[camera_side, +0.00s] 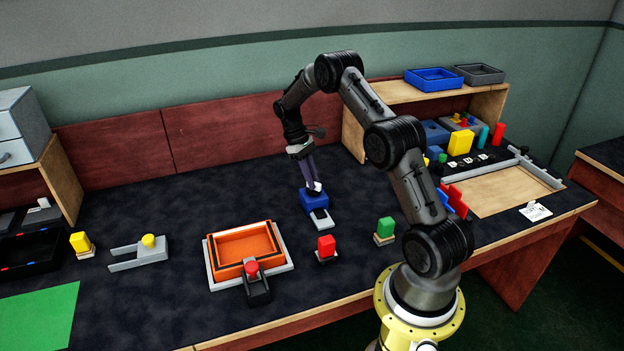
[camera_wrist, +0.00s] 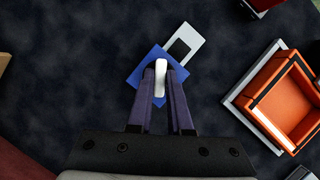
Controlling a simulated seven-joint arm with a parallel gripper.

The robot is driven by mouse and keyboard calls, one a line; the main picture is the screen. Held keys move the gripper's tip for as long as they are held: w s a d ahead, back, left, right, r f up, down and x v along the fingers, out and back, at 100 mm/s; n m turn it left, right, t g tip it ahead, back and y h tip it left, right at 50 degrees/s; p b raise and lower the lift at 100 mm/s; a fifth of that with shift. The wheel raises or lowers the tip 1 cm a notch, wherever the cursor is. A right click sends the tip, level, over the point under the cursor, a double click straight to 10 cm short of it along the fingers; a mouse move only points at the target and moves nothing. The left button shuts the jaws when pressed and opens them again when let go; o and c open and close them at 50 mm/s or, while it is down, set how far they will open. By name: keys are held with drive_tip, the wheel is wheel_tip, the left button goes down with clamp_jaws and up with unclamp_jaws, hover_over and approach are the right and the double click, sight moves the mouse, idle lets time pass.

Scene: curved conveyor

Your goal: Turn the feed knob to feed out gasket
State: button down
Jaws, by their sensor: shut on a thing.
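The feed knob (camera_wrist: 161,78) is a white bar on top of a blue box (camera_wrist: 142,77), seen from above in the wrist view. My gripper (camera_wrist: 161,90) has its two purple fingers closed around the knob, one on each side. In the side view my gripper (camera_side: 313,182) points down at the blue box (camera_side: 314,202), and its fingers partly hide the knob. A pale tray with a dark slot (camera_wrist: 181,47) sticks out from the box; it also shows in the side view (camera_side: 320,218). I cannot make out a gasket.
An orange bin (camera_side: 240,244) on a white tray stands left of the box in the side view. A red block (camera_side: 326,245) and a green block (camera_side: 386,228) stand in front and to the right. The dark table behind the box is clear.

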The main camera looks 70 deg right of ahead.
drive_tip(key=m+y, duration=0.1)
drive_tip(key=m, duration=0.2)
drive_tip(key=m+t+y, duration=0.1)
drive_tip(key=m, duration=0.3)
drive_tip(key=shift+d, duration=0.15)
drive_tip(key=shift+t, duration=0.3)
drive_tip(key=c, duration=0.8)
unclamp_jaws()
drive_tip(key=shift+s, duration=0.1)
drive_tip(key=shift+c, duration=0.2)
drive_tip(key=v, duration=1.4)
drive_tip(key=shift+d+y, duration=0.25)
drive_tip(key=shift+y, duration=0.05)
drive_tip(key=shift+f, duration=0.1)
